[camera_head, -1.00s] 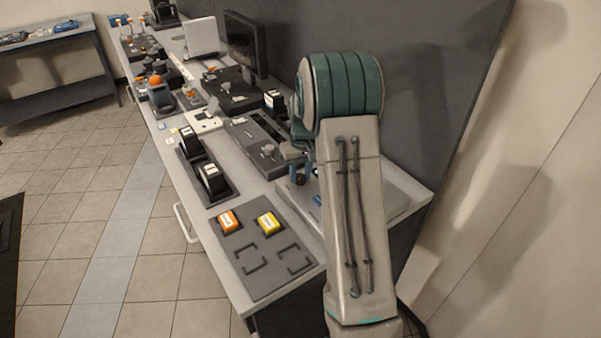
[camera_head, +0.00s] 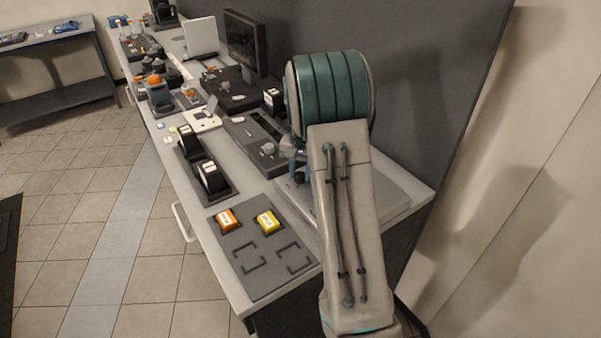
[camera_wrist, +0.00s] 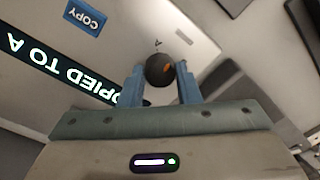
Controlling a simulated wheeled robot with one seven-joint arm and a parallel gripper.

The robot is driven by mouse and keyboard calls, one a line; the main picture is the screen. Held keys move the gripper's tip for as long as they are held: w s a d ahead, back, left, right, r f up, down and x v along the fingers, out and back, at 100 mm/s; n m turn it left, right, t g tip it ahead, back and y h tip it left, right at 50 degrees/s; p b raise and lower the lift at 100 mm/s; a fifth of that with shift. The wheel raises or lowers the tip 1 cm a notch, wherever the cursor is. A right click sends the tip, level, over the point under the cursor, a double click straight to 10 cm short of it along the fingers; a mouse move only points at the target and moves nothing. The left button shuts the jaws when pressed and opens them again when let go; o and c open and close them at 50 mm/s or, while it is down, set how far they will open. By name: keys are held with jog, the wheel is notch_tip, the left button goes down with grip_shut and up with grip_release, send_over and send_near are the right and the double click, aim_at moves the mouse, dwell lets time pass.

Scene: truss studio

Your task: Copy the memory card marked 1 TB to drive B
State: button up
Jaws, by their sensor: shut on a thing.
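In the wrist view my gripper (camera_wrist: 161,85) has its two blue fingers closed on a dark round knob (camera_wrist: 158,72) with an orange mark. The knob stands on a pale panel (camera_wrist: 130,50), with a letter A printed just beyond it. A black display (camera_wrist: 70,68) on the panel reads "…OPIED TO A", upside down and cut off by the frame edge. A blue button (camera_wrist: 85,17) marked COPY is beside it. In the head view my arm hides most of the gripper and the panel (camera_head: 385,196). I cannot make out a card marked 1 TB.
A dark device with knobs (camera_head: 262,150) is left of my arm. A monitor (camera_head: 245,43) stands farther back.

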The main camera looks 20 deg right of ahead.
jog(key=m, duration=0.5)
jog(key=shift+m, duration=0.3)
jog(key=m+p, duration=0.1)
jog(key=m, duration=0.4)
dwell(0.4)
jog(key=o, duration=1)
jog(key=r, duration=0.9)
jog(key=r+b, duration=0.1)
jog(key=r, duration=0.4)
jog(key=shift+s, duration=0.4)
